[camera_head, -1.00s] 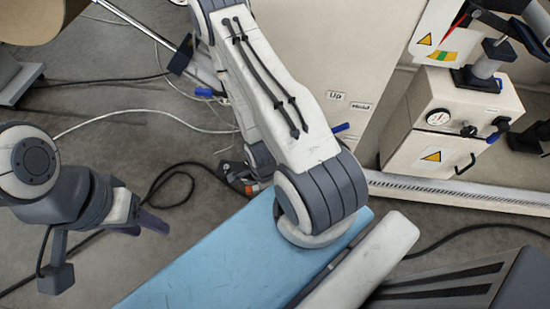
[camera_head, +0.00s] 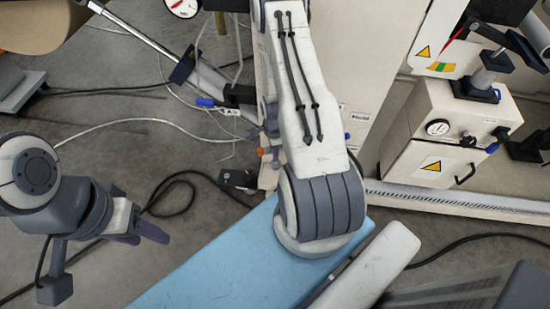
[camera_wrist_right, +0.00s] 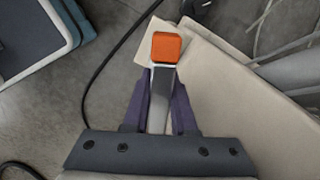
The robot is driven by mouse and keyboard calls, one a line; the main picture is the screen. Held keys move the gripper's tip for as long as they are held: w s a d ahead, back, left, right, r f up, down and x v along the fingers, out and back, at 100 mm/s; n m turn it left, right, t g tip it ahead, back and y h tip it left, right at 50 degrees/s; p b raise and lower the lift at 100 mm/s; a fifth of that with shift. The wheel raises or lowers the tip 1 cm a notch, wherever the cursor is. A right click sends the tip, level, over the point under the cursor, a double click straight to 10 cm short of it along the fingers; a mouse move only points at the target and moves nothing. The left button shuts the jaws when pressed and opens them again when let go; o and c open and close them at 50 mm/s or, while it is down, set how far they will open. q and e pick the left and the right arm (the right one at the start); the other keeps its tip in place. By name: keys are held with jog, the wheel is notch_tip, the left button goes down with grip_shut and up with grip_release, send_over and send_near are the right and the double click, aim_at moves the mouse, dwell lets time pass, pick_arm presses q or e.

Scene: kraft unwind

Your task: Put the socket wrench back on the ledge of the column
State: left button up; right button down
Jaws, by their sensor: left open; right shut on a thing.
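The socket wrench (camera_wrist_right: 167,48) shows an orange block end and a grey handle in the right wrist view. My right gripper (camera_wrist_right: 160,92) is shut on its handle, with the orange end beyond the fingertips. In the head view a small orange piece shows left of my right forearm, beside the beige column (camera_head: 345,75); most of the right gripper is hidden there. In the wrist view the orange end overlaps a beige panel edge (camera_wrist_right: 232,85); I cannot tell if they touch. The ledge is not clearly seen. My left gripper (camera_head: 140,232) is open and empty at the left.
A beige cabinet with a gauge (camera_head: 437,128) stands at the right. Cables (camera_head: 175,185) lie on the grey floor, and a metal rod (camera_head: 140,32) slants at the upper left.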

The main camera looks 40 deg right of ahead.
notch_tip(320, 180, down, 7)
jog(key=b, duration=0.6)
jog(key=shift+r, duration=0.1)
jog(key=shift+w+d+p, duration=0.1)
jog(key=shift+w+p, duration=0.05)
jog(key=shift+p, duration=0.2)
jog(key=shift+f, duration=0.2)
jog(key=c, duration=0.7)
grip_release()
jog(key=shift+r, duration=0.1)
notch_tip(320, 180, up, 12)
jog(key=p, duration=1.1)
